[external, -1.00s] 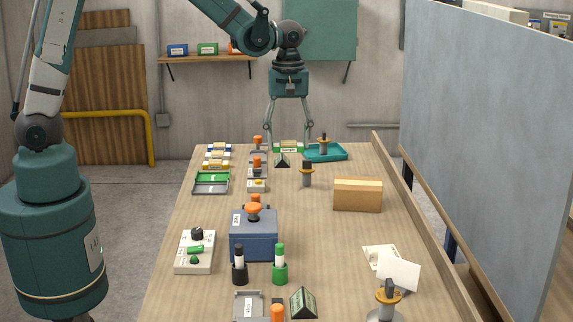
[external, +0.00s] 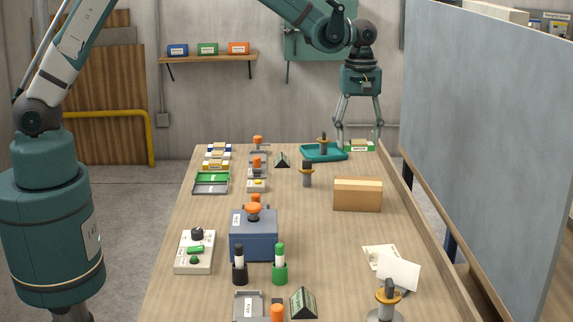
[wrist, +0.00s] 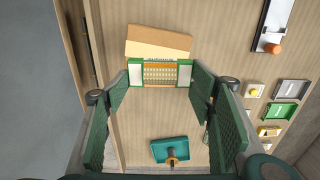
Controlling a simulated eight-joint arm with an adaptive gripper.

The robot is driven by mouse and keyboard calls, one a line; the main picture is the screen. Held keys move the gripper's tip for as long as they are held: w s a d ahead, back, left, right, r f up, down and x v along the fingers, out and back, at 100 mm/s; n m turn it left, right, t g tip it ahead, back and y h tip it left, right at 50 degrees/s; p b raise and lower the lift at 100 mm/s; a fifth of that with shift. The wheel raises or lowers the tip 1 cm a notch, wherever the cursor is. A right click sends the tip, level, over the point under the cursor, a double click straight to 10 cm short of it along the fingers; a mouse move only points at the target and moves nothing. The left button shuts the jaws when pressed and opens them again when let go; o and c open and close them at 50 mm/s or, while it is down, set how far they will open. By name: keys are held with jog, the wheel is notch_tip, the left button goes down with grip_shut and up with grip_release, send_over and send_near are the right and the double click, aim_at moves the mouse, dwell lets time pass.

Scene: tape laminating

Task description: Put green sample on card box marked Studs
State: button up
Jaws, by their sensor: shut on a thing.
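The green sample (external: 360,146) is a small green piece with a white label, held by my gripper (external: 359,138) at the back right of the table. The card box (external: 357,194) is a tan and brown block, standing on the right half of the table, nearer the camera than my gripper. In the wrist view the card box (wrist: 158,42) lies just beyond the sample. No Studs mark is readable on it.
A teal tray (external: 312,155) with an orange-handled stamp is left of my gripper. Another stamp (external: 306,174) stands left of the card box. A raised rail (external: 430,220) and grey panel (external: 490,130) bound the right side. Bare tabletop lies between the tray and card box.

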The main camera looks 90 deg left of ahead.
jog(key=shift+w+d, duration=0.1)
jog(key=shift+w, duration=0.2)
send_over(358, 182)
jog(key=shift+f, duration=3.15)
jog(key=shift+f, duration=1.85)
jog(key=shift+f, duration=0.2)
jog(key=o, duration=0.9)
jog(key=shift+r+p, duration=0.25)
jog(key=shift+p, duration=0.05)
